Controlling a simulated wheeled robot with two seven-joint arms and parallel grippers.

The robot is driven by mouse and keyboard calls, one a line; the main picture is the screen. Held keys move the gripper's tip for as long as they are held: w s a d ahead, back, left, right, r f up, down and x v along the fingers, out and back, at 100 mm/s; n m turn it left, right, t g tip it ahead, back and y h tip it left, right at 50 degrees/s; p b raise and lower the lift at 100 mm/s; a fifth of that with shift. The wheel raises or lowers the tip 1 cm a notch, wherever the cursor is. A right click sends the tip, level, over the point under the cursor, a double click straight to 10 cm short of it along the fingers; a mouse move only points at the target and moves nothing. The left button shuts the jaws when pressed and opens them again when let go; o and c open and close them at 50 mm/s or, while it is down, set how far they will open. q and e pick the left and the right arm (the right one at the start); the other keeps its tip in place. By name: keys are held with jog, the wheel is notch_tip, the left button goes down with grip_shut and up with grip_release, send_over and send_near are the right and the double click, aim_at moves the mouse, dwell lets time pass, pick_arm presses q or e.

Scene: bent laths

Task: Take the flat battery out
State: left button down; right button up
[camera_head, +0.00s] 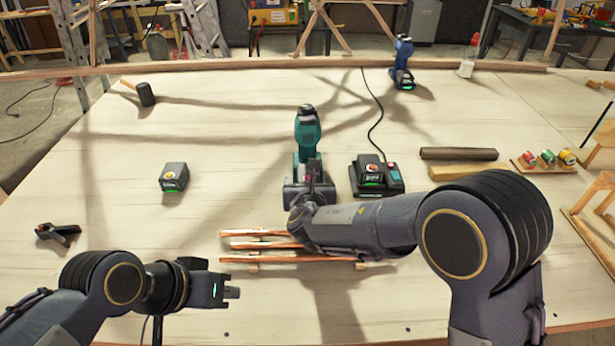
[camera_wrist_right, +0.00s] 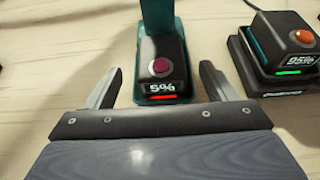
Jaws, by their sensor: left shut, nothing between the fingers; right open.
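A teal drill (camera_head: 306,130) stands on the table in the middle of the head view. Its battery (camera_wrist_right: 162,70) faces the right wrist camera, with a dark red button, the reading "5%" and a red bar. My right gripper (camera_wrist_right: 157,85) is open, its fingers to either side of the battery's near end, with a gap on each side; contact cannot be told. In the head view my right arm partly hides the drill's base. A charger (camera_head: 393,180) holds a battery reading about 95% (camera_wrist_right: 285,38) with a green bar. My left gripper (camera_head: 232,292) is shut and empty at the lower left.
Another battery with a green light (camera_head: 173,177) stands alone on the left. Copper-coloured laths (camera_head: 265,246) lie under my right forearm.

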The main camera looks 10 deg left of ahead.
aim_at(308, 179)
jog(key=shift+x, duration=1.1)
jog(key=c, duration=1.2)
jog(key=shift+r, duration=0.1)
jog(key=shift+c, duration=0.5)
jog(key=shift+r, duration=0.1)
